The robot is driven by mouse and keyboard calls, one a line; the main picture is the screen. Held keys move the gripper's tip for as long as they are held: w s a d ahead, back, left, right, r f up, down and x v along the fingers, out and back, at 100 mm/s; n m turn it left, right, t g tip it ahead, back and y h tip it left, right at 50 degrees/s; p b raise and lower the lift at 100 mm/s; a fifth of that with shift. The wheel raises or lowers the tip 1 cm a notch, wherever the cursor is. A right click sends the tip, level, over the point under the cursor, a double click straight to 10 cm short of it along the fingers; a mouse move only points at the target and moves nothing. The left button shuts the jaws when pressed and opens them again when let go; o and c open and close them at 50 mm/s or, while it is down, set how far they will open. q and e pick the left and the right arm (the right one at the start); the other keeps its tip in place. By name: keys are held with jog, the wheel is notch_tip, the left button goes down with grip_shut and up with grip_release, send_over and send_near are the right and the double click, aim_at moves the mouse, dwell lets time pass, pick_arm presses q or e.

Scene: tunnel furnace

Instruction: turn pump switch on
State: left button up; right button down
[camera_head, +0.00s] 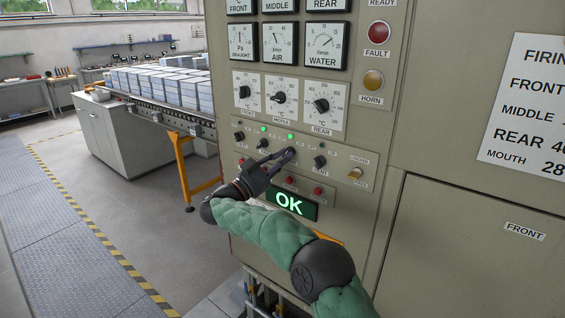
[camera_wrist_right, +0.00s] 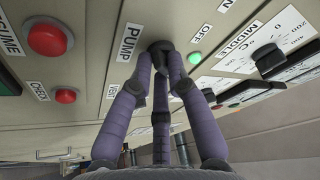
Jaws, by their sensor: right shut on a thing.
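The pump switch is a dark rotary knob (camera_head: 291,152) in the lower knob row of the grey control panel. In the right wrist view the knob (camera_wrist_right: 160,46) sits beside a PUMP label (camera_wrist_right: 129,42). My left gripper is not in view.
Neighbouring knobs (camera_head: 320,162) stand close by in the same row. Red buttons (camera_wrist_right: 49,38) and a lit green OK display (camera_head: 290,203) lie below. A key switch (camera_head: 355,173) is to the right. A conveyor with stacked blocks (camera_head: 182,90) stands at the left.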

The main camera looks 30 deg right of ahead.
jog(key=shift+s+r+m, duration=0.1)
jog(key=shift+r+m, duration=0.2)
jog(key=shift+r, duration=0.1)
jog(key=c, duration=1.2)
grip_release()
jog(key=v, duration=1.2)
jog(key=shift+f, duration=0.2)
